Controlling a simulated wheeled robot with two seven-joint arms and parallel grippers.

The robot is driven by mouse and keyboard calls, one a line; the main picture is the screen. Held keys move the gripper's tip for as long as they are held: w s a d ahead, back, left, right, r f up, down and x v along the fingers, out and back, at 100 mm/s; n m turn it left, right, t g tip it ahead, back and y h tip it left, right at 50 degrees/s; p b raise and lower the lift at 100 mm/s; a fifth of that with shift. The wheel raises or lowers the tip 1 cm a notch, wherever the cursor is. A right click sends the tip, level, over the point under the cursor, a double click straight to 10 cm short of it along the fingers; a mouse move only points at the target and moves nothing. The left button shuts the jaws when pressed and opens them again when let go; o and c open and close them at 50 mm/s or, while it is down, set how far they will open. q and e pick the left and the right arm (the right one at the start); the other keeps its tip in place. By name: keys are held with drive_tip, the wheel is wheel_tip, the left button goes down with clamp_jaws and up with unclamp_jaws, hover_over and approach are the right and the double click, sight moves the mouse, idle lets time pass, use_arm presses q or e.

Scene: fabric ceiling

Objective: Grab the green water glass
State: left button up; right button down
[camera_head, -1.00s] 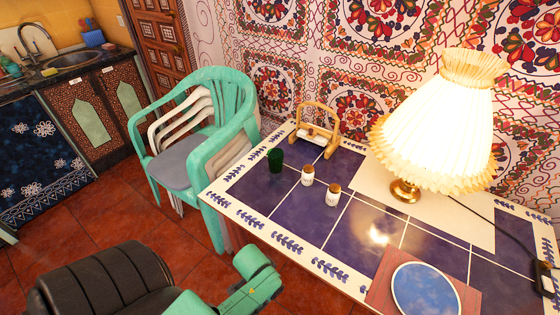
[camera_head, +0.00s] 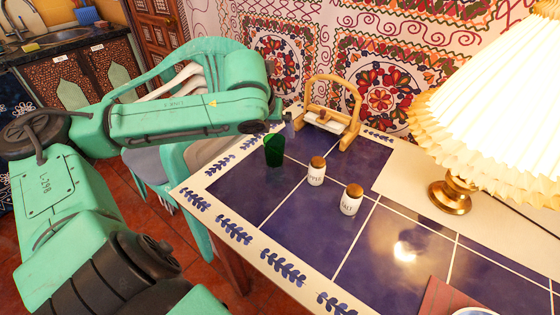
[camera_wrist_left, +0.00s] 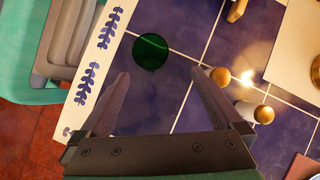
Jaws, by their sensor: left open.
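The green water glass (camera_head: 274,150) stands upright near the left end of the blue-tiled table (camera_head: 296,232). It also shows from above in the left wrist view (camera_wrist_left: 151,52), ahead of the fingertips and roughly between their lines. My left gripper (camera_wrist_left: 158,84) is open and empty, with a finger on each side of the wrist view. In the head view its arm reaches in from the left, and its end is just above and behind the glass; the fingers are mostly hidden there. My right gripper is not in view.
Two white shakers with brown lids, one nearer (camera_head: 351,199) and one farther (camera_head: 316,170), stand right of the glass. A wooden holder (camera_head: 347,105) is behind it. A lit lamp (camera_head: 490,95) stands at right. A green chair (camera_head: 205,165) is at the table's left edge.

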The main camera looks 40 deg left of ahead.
use_arm(q)
drive_tip(key=a+m, duration=0.1)
drive_tip(key=b, duration=0.1)
approach(276, 144)
drive_tip(key=x, duration=0.3)
drive_tip(key=shift+s+d+f, duration=0.15)
drive_tip(key=shift+d+f, duration=0.05)
drive_tip(key=shift+d, duration=0.1)
drive_tip(key=shift+w+f, duration=0.25)
drive_tip(key=x, duration=0.1)
drive_tip(key=b+x, duration=0.1)
drive_tip(key=x, duration=0.3)
drive_tip(key=shift+a+b, duration=0.3)
drive_tip(key=shift+b, duration=0.1)
drive_tip(key=shift+w+f, duration=0.1)
drive_tip(key=shift+f, duration=0.1)
drive_tip(key=shift+r, duration=0.15)
drive_tip(key=shift+c, duration=0.3)
drive_tip(key=c, duration=1.3)
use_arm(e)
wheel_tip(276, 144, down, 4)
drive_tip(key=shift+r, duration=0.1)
